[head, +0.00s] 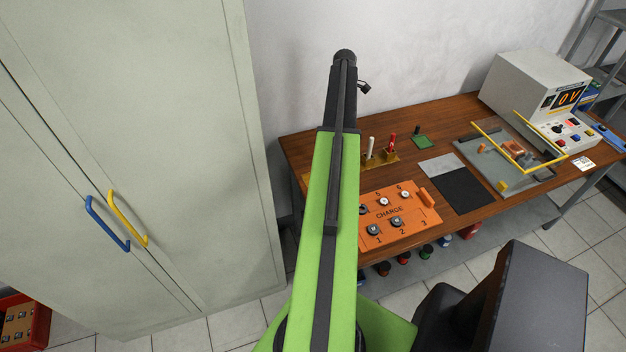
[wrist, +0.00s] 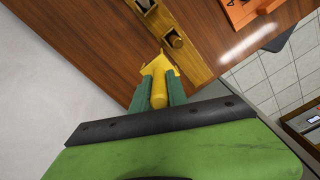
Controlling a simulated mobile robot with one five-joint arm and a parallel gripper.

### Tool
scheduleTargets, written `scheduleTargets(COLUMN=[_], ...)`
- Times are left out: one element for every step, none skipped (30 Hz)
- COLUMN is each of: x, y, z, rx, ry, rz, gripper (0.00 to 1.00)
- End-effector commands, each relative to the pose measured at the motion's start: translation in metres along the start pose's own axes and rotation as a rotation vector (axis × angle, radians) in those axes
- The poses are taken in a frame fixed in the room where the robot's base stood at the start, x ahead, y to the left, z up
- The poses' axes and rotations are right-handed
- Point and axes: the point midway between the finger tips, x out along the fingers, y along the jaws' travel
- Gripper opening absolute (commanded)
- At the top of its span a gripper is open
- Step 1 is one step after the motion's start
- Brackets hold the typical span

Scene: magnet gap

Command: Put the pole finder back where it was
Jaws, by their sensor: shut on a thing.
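In the wrist view my gripper (wrist: 159,90) has its green fingers closed on a yellow handled thing, which looks like the pole finder (wrist: 158,88). Its front end is beside the wooden rack (wrist: 187,62) on the bench; whether it touches the rack I cannot tell. The rack has square sockets, and the nearest one looks empty. In the head view my arm covers the gripper and the pole finder. A white-handled tool (head: 371,147) and a red-handled tool (head: 391,142) stand upright in holders on the bench there.
An orange CHARGE box (head: 405,229) lies at the bench's front. A grey-and-black mat (head: 463,190), a yellow-framed fixture (head: 501,165) and a meter box (head: 530,85) are to its right. A tall cabinet (head: 215,150) stands left of the bench, and the wall is behind it.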

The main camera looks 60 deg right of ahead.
Motion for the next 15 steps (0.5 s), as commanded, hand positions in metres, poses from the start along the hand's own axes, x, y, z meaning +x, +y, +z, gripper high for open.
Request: scheduleTargets(x=[0.000, 0.000, 0.001, 0.003, 0.006, 0.010, 0.014, 0.019, 0.025, 0.030, 0.036, 0.043, 0.048, 0.053, 0.059], y=[0.000, -0.001, -0.003, -0.005, -0.008, -0.013, -0.017, -0.023, -0.030, -0.037, -0.044, -0.053, -0.059, -0.066, -0.075], z=[-0.001, -0.002, -0.004, -0.005, -0.007, -0.011, -0.014, -0.017, -0.023, -0.027, -0.032, -0.038, -0.043, -0.047, -0.053], rx=[-0.002, -0.003, -0.003, -0.004, -0.005, -0.006, -0.006, -0.007, -0.009, -0.009, -0.008, -0.009, -0.010, -0.010, -0.009], ry=[0.000, 0.000, 0.000, 0.000, 0.000, 0.000, 0.000, 0.000, 0.000, 0.000, 0.000, 0.000, 0.000, 0.000, 0.000], rz=[0.000, 0.000, 0.000, 0.000, 0.000, 0.000, 0.000, 0.000, 0.000, 0.000, 0.000, 0.000, 0.000, 0.000, 0.000], gripper=[0.00, 0.00, 0.00, 0.00, 0.00, 0.00, 0.00, 0.00, 0.00, 0.00, 0.00, 0.00, 0.00, 0.00, 0.00])
